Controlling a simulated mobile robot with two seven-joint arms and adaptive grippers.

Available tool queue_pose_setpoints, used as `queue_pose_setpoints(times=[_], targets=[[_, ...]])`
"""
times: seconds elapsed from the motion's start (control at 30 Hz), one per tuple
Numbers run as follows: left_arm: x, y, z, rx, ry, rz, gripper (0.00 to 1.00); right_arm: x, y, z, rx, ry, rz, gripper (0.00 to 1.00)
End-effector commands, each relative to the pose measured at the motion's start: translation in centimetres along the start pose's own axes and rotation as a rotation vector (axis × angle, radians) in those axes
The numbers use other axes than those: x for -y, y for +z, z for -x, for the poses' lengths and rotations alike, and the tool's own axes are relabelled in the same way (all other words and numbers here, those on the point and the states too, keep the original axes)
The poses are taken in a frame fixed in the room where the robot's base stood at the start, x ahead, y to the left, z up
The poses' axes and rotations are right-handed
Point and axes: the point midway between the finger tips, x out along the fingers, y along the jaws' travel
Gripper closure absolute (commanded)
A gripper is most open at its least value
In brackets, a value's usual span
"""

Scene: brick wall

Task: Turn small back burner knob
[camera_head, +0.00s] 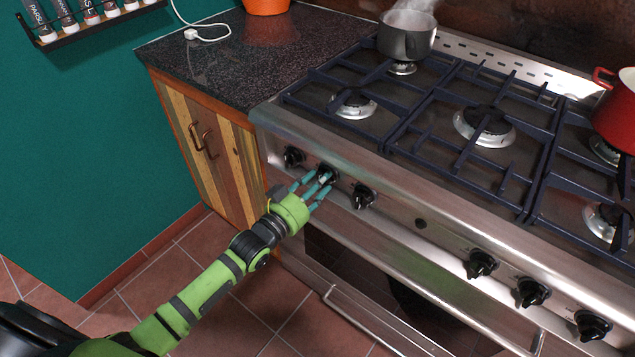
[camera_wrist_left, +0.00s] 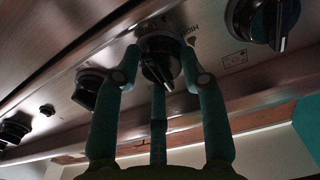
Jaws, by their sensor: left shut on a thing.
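A row of black knobs runs along the steel front of the stove. My left gripper (camera_head: 319,179) is at the second knob from the left (camera_head: 328,171) and is shut on it, with its teal fingers around the knob. In the left wrist view this knob (camera_wrist_left: 163,66) sits between the fingertips, with a white mark on its grip and printing on the panel beside it. The leftmost knob (camera_head: 293,157) and the third knob (camera_head: 363,196) are free on either side. My right gripper is not in view.
A steaming grey pot (camera_head: 406,36) stands on the back left burner, and a red pot (camera_head: 615,110) is at the right. Several more knobs (camera_head: 532,292) line the panel to the right. The oven handle (camera_head: 375,322) runs below. Wooden cabinet doors (camera_head: 215,140) are at the left.

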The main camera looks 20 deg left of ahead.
Motion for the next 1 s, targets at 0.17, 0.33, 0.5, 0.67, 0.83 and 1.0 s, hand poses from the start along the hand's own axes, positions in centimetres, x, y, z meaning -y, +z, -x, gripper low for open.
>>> queue_pose_setpoints(times=[0.17, 0.33, 0.5, 0.67, 0.83, 1.0], targets=[[-0.1, 0.7, 0.2, 0.017, 0.001, 0.001, 0.35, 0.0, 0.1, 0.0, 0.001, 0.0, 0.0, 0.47], [-0.1, 0.6, 0.1, 0.013, 0.0, 0.001, 0.35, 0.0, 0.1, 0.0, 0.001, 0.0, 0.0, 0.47], [0.0, 0.4, 0.2, 0.011, 0.0, 0.001, 0.35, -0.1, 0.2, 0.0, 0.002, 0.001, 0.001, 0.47], [0.0, 0.5, 1.5, 0.012, 0.0, 0.001, 0.35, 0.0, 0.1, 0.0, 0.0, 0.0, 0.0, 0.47], [-0.1, 0.5, 4.2, 0.011, 0.0, 0.001, 0.35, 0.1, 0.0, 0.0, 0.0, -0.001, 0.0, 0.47], [-0.1, 0.4, 6.5, 0.011, 0.001, 0.001, 0.35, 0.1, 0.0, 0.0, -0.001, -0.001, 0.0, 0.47]])
